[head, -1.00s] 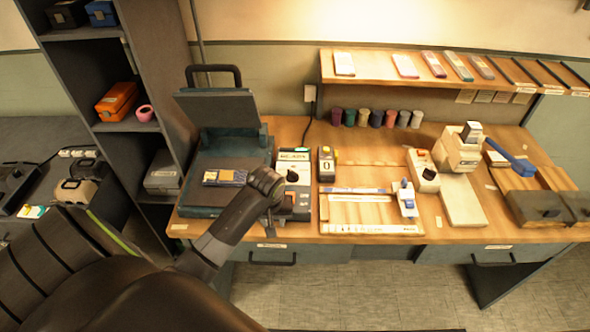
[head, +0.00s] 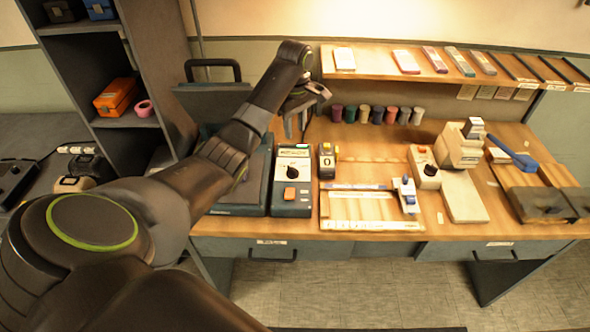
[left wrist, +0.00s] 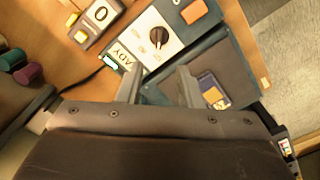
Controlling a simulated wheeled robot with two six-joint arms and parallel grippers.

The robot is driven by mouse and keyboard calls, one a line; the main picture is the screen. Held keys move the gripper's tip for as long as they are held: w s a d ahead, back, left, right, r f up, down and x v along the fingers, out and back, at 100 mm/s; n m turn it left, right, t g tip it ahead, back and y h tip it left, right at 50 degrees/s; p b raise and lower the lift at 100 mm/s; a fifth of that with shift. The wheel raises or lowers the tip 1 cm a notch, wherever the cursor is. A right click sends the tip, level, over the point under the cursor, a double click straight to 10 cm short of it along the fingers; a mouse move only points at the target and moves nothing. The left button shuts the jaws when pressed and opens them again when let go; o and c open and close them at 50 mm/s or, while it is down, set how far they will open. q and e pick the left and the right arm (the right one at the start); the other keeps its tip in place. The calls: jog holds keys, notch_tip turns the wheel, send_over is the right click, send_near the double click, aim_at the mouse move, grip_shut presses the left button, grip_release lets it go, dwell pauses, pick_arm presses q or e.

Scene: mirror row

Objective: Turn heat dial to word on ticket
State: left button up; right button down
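The heat dial (head: 292,175) is a black knob on the white face of a dark control box (head: 291,208). In the left wrist view the dial (left wrist: 158,37) lies beyond the fingertips, with an orange button (left wrist: 194,11) beside it and a panel partly reading "ADY". My left gripper (head: 297,124) hangs above and behind the box, fingers down, apart from the dial. In the left wrist view its two fingers (left wrist: 158,84) are spread with nothing between them. A small blue-and-yellow card (left wrist: 213,92) lies on the press; I cannot read it. My right gripper is out of view.
The heat press (head: 233,211) stands left of the box, partly behind my left arm. A counter showing "0" (head: 327,161) stands close to the box's right. A wooden shelf (head: 370,67) runs along the back above several coloured cups (head: 376,116).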

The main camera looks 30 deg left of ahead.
pick_arm(q)
jog(key=b, duration=0.4)
send_over(295, 169)
notch_tip(295, 169, down, 5)
notch_tip(295, 169, down, 11)
jog(key=shift+s+p, duration=0.1)
jog(key=shift+p, duration=0.7)
grip_shut()
